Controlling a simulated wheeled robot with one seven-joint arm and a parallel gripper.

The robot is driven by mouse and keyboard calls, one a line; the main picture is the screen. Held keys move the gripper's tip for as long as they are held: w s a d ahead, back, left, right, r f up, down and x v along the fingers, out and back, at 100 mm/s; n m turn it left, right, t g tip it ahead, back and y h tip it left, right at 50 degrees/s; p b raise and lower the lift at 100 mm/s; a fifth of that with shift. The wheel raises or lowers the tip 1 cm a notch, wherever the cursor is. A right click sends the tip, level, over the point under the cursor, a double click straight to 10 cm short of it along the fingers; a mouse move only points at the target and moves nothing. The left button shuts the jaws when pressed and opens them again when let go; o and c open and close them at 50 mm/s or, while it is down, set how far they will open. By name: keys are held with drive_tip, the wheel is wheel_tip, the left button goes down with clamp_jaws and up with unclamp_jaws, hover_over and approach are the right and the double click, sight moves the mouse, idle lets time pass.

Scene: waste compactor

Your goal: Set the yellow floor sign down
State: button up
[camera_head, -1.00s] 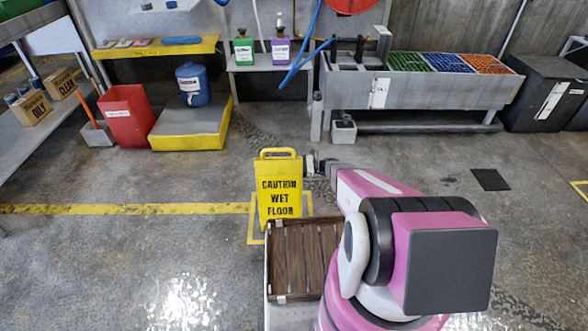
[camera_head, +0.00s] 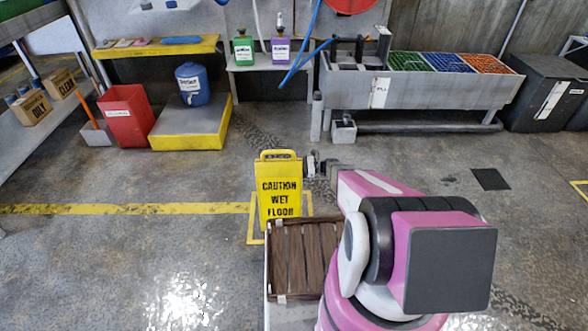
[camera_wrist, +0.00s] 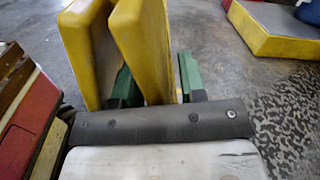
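The yellow floor sign (camera_head: 280,187), reading "CAUTION WET FLOOR", is upright at the middle of the head view. Its foot is hidden behind the slatted wooden top, so I cannot tell whether it touches the floor. A yellow square outline (camera_head: 252,228) is marked on the floor around its lower part. My gripper (camera_wrist: 160,82) reaches the sign from its right in the head view. In the wrist view, the sign's two panels (camera_wrist: 140,35) stand slightly apart, and the green fingers are closed on either side of the nearer right panel.
The brown slatted wooden top (camera_head: 303,258) is close in front of the sign. A yellow-edged platform (camera_head: 195,130) with a blue drum (camera_head: 193,88) and a red bin (camera_head: 127,115) stand at the back left. A grey sorting trough (camera_head: 430,93) is at the back right. Floor left of the sign is clear.

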drive_tip(key=d, duration=1.1)
drive_tip(key=s+a+r+n+g+h, duration=0.3)
drive_tip(key=s+a+r+n+h, duration=0.1)
drive_tip(key=s+r+n+h, duration=0.7)
drive_tip(key=s+d+r+n+t+h, duration=0.1)
drive_tip(key=s+d+r+n+h, duration=0.1)
drive_tip(key=s+r, duration=0.3)
drive_tip(key=s+d+r+n+t+h, duration=0.1)
drive_tip(key=s+d+r+n+h, duration=0.1)
drive_tip(key=s+d+r+h, duration=0.1)
wheel_tip(320, 180, up, 3)
drive_tip(key=shift+s+r+n+t+h, duration=0.15)
drive_tip(key=shift+s+n+t+h, duration=0.2)
drive_tip(key=shift+s+h, duration=0.6)
drive_tip(key=shift+a, duration=0.1)
